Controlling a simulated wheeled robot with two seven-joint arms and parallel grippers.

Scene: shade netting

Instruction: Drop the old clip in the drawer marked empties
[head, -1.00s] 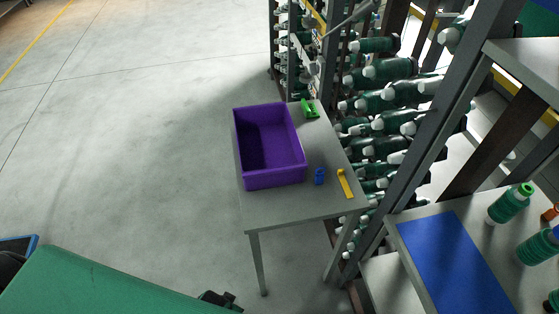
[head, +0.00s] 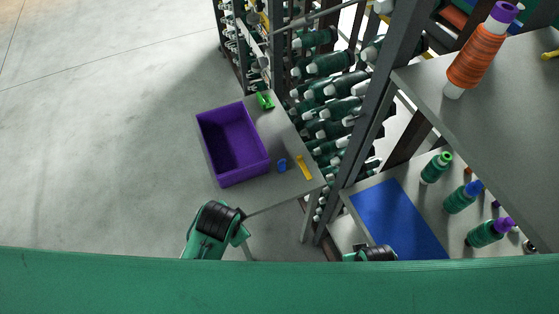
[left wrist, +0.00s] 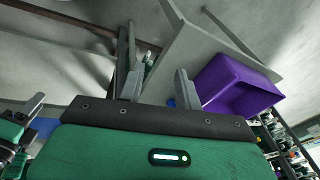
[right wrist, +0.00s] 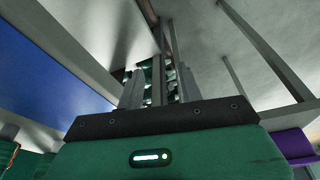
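No drawer and no "empties" marking can be made out. Small items lie on a grey side table (head: 265,196): a green clip-like piece (head: 265,101), a small blue piece (head: 282,165) and a yellow strip (head: 304,167). I cannot tell which, if any, is the old clip. My left gripper (left wrist: 158,88) is open and empty, short of the side table; in the head view only its arm shows, in front of the table. My right gripper (right wrist: 159,88) is open and empty, low by the shelf with the blue mat; its fingers are hidden in the head view.
A purple bin (head: 208,150) takes up much of the side table. Beside it stands a rack of green bobbins (head: 330,63). At right, a shelf (head: 352,194) holds a blue mat (head: 398,222) and green spools (head: 437,167); an orange spool (head: 478,55) stands above. The floor at left is clear.

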